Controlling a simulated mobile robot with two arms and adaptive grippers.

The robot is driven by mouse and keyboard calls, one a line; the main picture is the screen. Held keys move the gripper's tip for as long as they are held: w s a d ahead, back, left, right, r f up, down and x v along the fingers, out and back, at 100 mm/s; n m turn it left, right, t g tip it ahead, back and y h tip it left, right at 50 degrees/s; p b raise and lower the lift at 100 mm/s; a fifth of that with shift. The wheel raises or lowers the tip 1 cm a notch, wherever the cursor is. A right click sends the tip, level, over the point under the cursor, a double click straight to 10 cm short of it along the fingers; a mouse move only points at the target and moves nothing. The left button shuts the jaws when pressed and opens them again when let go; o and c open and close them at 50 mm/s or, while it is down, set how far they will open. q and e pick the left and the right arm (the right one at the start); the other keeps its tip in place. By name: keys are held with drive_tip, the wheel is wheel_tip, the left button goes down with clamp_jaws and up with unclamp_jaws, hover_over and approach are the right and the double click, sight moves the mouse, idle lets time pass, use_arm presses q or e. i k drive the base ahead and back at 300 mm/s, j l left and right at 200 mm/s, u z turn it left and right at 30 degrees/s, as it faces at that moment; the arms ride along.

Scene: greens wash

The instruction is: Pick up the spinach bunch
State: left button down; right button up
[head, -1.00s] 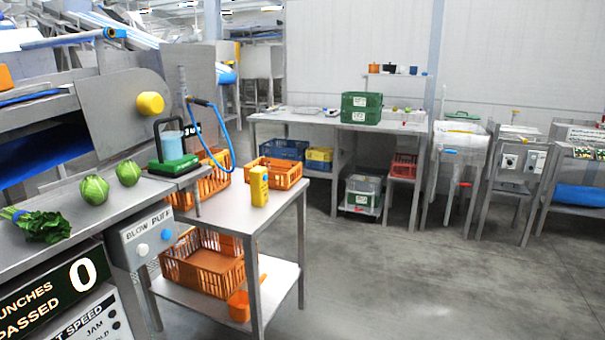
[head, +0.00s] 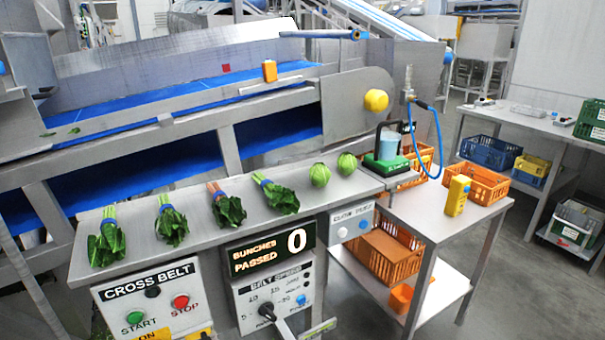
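Several leafy bunches lie in a row on the steel ledge (head: 330,195) in front of the belt machine. The leftmost bunch (head: 106,245) has pale green stems and broad dark leaves. Beside it is a bunch (head: 172,225) with pale stems and a blue band. Then comes a bunch (head: 229,208) with reddish stems, and a dark curly bunch (head: 281,197) with a blue band. I cannot tell for sure which one is the spinach bunch. Neither of my grippers is in view.
Two round green heads (head: 320,175) and a green scale (head: 386,163) stand right of the bunches. Below the ledge is a cross belt panel (head: 155,300) with buttons.

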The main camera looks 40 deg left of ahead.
sight(103, 251)
drive_tip(key=j+u, duration=0.15)
drive_tip(key=u, duration=2.1)
drive_tip(key=l, duration=0.35)
